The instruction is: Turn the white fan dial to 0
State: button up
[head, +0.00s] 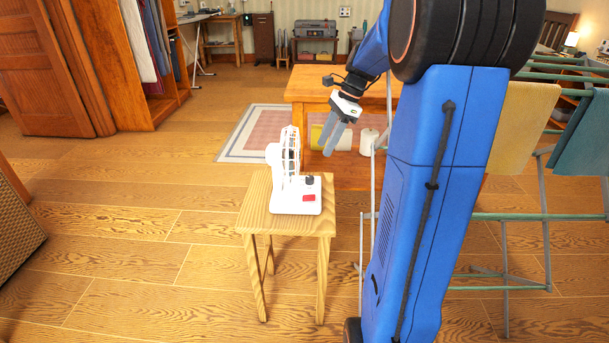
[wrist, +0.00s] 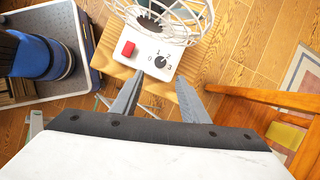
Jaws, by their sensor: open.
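The white fan (head: 291,180) stands upright on a small wooden stool (head: 256,205); its wire cage (wrist: 185,22) shows at the top of the wrist view. The dark round dial (wrist: 160,61) sits on the fan's base, with 0, 1, 2 and 3 printed around it. The dial's pointer is too small to read surely. A red switch (wrist: 128,48) lies left of the dial. My gripper (head: 325,148) is open and empty, above and to the right of the fan in the head view. In the wrist view its fingers (wrist: 159,78) straddle the line to the dial, apart from it.
A wooden table (head: 345,95) stands behind the stool, with a white roll (head: 368,142) beneath it. A drying rack with a tan towel (head: 522,125) and a teal towel (head: 583,140) stands at right. Floor (head: 130,240) left of the stool is clear.

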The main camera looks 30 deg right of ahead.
aim_at(310, 177)
jog(key=x, duration=1.2)
grip_shut()
